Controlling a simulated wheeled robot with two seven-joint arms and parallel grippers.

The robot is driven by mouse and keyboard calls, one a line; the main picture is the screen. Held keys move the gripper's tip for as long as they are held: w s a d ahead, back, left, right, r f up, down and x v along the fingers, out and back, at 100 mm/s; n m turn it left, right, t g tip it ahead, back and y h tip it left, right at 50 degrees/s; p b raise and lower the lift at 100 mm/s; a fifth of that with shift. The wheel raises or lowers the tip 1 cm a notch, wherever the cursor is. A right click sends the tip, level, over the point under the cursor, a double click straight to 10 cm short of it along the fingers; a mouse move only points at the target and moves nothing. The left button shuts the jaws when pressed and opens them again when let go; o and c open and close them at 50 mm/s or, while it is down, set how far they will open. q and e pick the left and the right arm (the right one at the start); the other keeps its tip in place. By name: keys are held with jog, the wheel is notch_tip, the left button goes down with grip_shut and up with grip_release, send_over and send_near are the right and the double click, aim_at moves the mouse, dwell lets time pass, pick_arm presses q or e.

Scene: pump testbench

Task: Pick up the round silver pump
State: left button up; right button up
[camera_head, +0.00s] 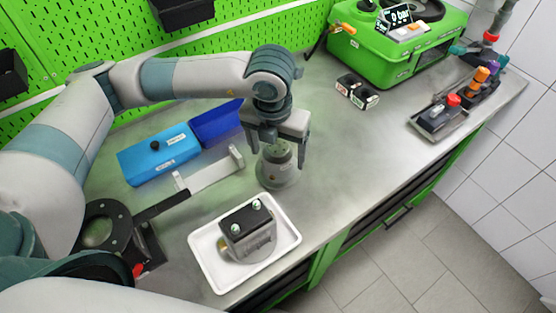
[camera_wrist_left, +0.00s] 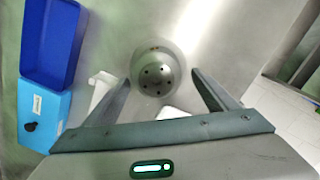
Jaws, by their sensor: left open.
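The round silver pump (camera_head: 277,171) stands upright on the steel bench in the head view, below my left gripper (camera_head: 276,158). In the left wrist view the pump (camera_wrist_left: 155,72) shows from above as a round body with several dark holes in its top. My left gripper's fingers (camera_wrist_left: 165,92) are open, one on each side of the pump in the picture. I cannot tell whether they touch it. My right gripper is not in view.
A white tray (camera_head: 205,262) with a square black-topped pump (camera_head: 248,230) lies in front. Blue boxes (camera_head: 160,155) and a metal bracket (camera_head: 212,171) are left of the pump. A green testbench unit (camera_head: 390,50) stands at the back right. The bench right of the pump is clear.

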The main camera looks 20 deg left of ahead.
pick_arm(q)
jog(key=shift+w+f+p, duration=0.2)
jog(key=shift+f+p, duration=0.05)
jog(key=shift+p, duration=0.05)
jog(key=f, duration=0.1)
jog(key=w+f+p, duration=0.1)
jog(key=f, duration=0.1)
jog(key=shift+a+p, duration=0.15)
jog(key=shift+p, duration=0.15)
jog(key=shift+w+f, duration=0.1)
jog(key=shift+f, duration=0.4)
jog(key=c, duration=1.9)
jog(key=shift+w+r, duration=0.1)
grip_shut()
jog(key=shift+r, duration=0.1)
